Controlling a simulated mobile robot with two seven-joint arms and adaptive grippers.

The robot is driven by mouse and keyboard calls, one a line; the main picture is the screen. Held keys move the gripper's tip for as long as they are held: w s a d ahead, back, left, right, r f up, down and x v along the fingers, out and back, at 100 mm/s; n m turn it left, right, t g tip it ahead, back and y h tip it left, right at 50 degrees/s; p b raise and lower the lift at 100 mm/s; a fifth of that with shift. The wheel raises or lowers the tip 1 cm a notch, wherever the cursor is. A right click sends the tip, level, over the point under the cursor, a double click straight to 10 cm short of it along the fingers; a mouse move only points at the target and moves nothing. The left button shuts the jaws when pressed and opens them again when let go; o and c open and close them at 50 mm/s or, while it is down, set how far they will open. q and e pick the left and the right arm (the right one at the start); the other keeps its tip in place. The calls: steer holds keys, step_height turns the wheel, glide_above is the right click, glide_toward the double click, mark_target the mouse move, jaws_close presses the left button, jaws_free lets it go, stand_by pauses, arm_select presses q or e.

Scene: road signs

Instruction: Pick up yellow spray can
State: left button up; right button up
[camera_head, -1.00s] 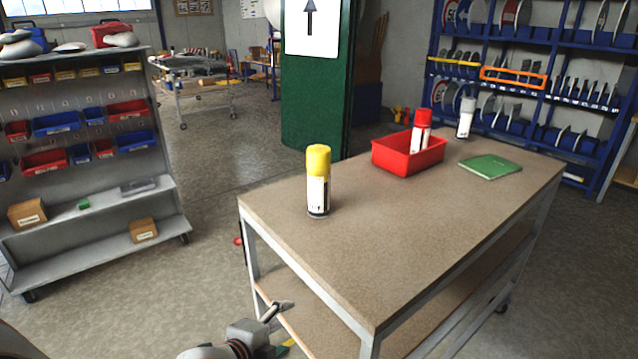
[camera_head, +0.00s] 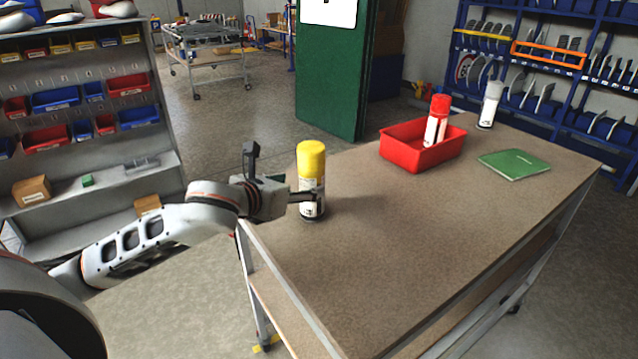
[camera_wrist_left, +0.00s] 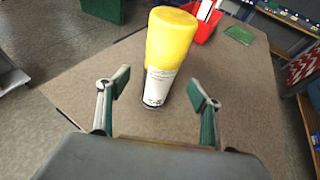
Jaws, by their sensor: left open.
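The yellow spray can (camera_head: 311,165) has a yellow cap and a white label and stands upright near the left end of the brown table (camera_head: 400,250). My left gripper (camera_head: 308,197) is at the can, with a finger across the lower label in the head view. In the left wrist view the can (camera_wrist_left: 168,50) stands ahead between the two open fingers (camera_wrist_left: 155,95), with a visible gap on each side. Part of the can's label is hidden by the finger in the head view. My right gripper is not in view.
A red bin (camera_head: 422,148) holds a red-capped can (camera_head: 437,120). A white can (camera_head: 489,105) and a green book (camera_head: 514,164) are at the table's far end. The table around the yellow can is clear. A green pillar (camera_head: 332,75) stands behind the table.

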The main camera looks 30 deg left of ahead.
mark_target(304, 182)
arm_select(q)
steer(key=shift+w+f, duration=0.25)
steer(key=shift+w, duration=0.3)
steer(key=shift+w+d+f, duration=0.1)
steer(key=shift+w, duration=0.25)
steer(key=x, duration=0.3)
steer(key=shift+w, duration=0.3)
steer(key=shift+w+f, duration=0.1)
steer(key=shift+w, duration=0.45)
steer(key=c, duration=1.5)
steer(key=shift+c, duration=0.5)
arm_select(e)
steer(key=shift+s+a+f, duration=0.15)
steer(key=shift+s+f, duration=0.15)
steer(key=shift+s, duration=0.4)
